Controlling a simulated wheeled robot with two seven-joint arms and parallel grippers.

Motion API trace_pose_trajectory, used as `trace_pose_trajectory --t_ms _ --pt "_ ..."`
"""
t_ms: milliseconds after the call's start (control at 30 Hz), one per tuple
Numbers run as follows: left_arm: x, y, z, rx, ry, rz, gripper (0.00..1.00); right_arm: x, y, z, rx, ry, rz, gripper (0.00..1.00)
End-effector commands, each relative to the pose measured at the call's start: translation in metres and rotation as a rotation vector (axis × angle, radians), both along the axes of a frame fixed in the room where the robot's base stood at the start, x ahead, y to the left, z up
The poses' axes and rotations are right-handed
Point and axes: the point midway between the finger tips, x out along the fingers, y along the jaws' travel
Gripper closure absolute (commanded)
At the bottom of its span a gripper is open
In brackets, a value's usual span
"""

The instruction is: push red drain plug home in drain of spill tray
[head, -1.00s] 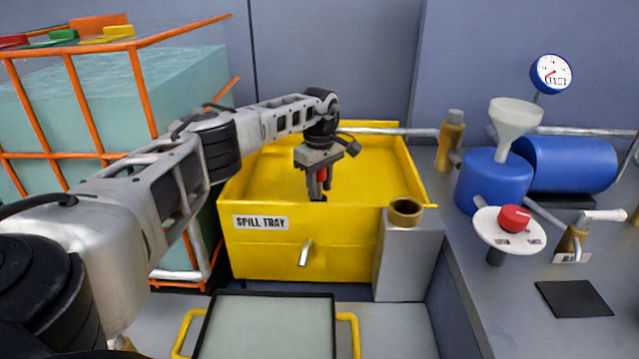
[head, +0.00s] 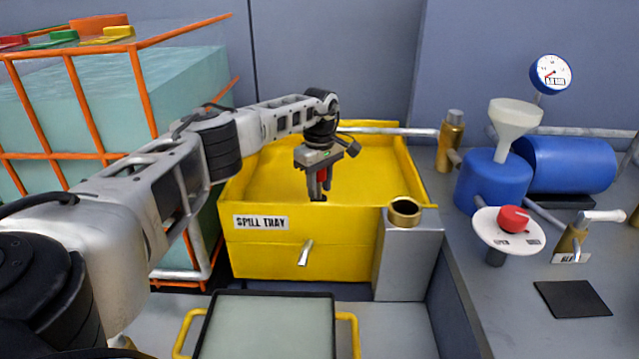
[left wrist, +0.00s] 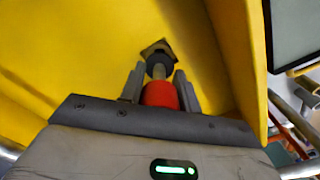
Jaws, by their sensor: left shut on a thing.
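The yellow spill tray (head: 270,252) stands in the middle of the head view, with a small spout on its front face. My left gripper (head: 318,196) points down inside the tray, close to its front wall. It is shut on the red drain plug (head: 326,176), seen as a bit of red between the fingers. In the left wrist view the red plug (left wrist: 160,94) sits between the fingers, with a grey stem and dark end pointing to the drain (left wrist: 157,47) in the tray floor. I cannot tell whether the dark end touches the drain. My right gripper is not in view.
A grey block with a brass ring (head: 404,211) stands at the tray's front right corner. An orange-framed tank (head: 110,110) is at left. A flat panel with yellow handles (head: 268,330) lies in front. A blue vessel with funnel (head: 515,125) stands on the right bench.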

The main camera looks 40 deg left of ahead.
Motion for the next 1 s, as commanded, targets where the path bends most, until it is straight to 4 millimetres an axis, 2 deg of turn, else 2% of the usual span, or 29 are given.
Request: trace_pose_trajectory --t_ms 333,1000 --pt "0.000 0.000 -0.002 0.000 0.000 0.000 0.82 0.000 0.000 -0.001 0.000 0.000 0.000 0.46" --pt "0.000 0.000 -0.019 0.000 0.000 -0.001 0.82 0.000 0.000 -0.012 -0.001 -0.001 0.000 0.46"
